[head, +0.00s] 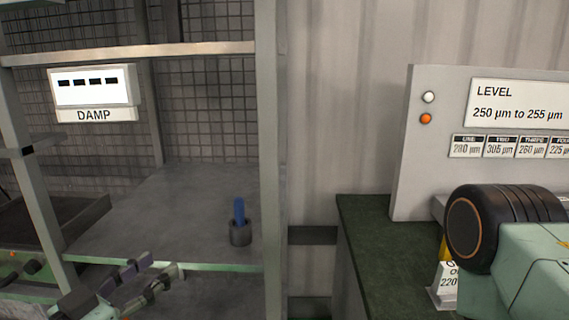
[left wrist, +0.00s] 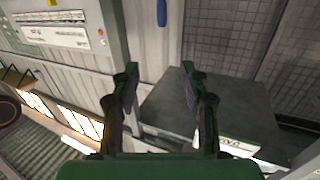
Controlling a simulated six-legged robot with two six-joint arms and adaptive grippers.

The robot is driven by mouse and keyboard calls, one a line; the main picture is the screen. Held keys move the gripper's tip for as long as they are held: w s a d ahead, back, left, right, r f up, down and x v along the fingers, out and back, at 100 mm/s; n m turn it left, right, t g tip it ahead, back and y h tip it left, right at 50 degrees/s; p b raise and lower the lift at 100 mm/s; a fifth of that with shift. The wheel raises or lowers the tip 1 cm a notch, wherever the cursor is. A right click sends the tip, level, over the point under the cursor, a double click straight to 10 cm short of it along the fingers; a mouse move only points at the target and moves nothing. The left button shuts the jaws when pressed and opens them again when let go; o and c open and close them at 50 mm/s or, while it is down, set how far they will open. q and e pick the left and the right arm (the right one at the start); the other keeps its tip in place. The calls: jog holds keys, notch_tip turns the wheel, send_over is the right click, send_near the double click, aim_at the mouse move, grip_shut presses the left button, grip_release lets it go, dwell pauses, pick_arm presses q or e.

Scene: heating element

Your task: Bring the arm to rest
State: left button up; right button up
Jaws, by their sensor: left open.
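My left gripper (head: 160,270) is at the lower left of the head view, in front of the shelf unit and apart from the things on it. It is open. In the left wrist view its two fingers (left wrist: 159,82) stand apart with nothing between them. A part of an arm, pale green with a black round joint, fills the lower right of the head view. My right gripper is not in view.
A dark cup (head: 240,233) with a blue rod (head: 239,211) upright in it stands on the grey shelf (head: 150,215). A DAMP sign (head: 93,115) hangs above. At right, a LEVEL panel (head: 440,150) stands on a dark green-topped bench (head: 375,240).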

pick_arm(q)
jog(key=s+a+f+n+g+y+b, duration=0.1)
jog(key=s+f+n+g+y, duration=0.2)
jog(key=f, duration=0.6)
jog(key=s+a+f+n+g+y, duration=0.1)
jog(key=s+f+n+g, duration=0.3)
jog(key=f, duration=0.6)
jog(key=s+f+m+g+y+b, duration=0.1)
jog(key=s+f+g+y+b, duration=0.1)
jog(key=s+f+g, duration=0.7)
jog(key=s+f+y, duration=0.1)
jog(key=s+f, duration=0.7)
jog(key=s, duration=0.3)
jog(key=shift+f+m+b, duration=0.3)
jog(key=shift+f+b, duration=0.05)
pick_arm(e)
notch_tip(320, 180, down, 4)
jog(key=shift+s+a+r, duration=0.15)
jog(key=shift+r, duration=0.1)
pick_arm(q)
jog(key=shift+a, duration=0.1)
